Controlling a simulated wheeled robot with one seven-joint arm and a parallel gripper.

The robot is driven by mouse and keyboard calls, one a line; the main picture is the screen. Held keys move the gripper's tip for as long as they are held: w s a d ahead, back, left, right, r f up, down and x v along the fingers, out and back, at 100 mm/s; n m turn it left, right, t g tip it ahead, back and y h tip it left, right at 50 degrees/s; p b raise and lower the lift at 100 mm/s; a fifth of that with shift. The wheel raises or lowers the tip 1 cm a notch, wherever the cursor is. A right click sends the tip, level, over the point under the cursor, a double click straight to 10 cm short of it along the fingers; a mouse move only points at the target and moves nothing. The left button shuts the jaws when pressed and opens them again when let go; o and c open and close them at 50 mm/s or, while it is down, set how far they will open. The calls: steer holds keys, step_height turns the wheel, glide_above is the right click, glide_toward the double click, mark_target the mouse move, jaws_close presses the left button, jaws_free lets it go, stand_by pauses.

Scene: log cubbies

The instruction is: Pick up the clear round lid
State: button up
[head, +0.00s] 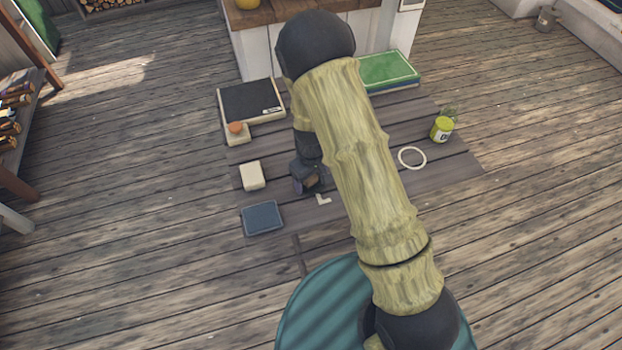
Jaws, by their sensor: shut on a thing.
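My gripper (312,188) is low over the dark plank mat, left of my arm's pale, wood-textured link. It is small and dark here, and its fingers are partly hidden. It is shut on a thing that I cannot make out. A pale round ring (400,157) lies flat to the right of the arm, with planks showing through its middle. It may be a clear lid with a pale rim, but I cannot tell for sure. The ring is well apart from my gripper.
A pale L-shaped piece (323,200) lies just below my gripper. A cream block (251,176) and blue-grey box (262,218) are to the left. A black-topped box (251,101) and green book (386,72) lie behind. A yellow-green jar (441,129) stands at right.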

mark_target(311, 178)
step_height(311, 178, up, 10)
steer(key=shift+s+f, duration=0.1)
stand_by(0.4)
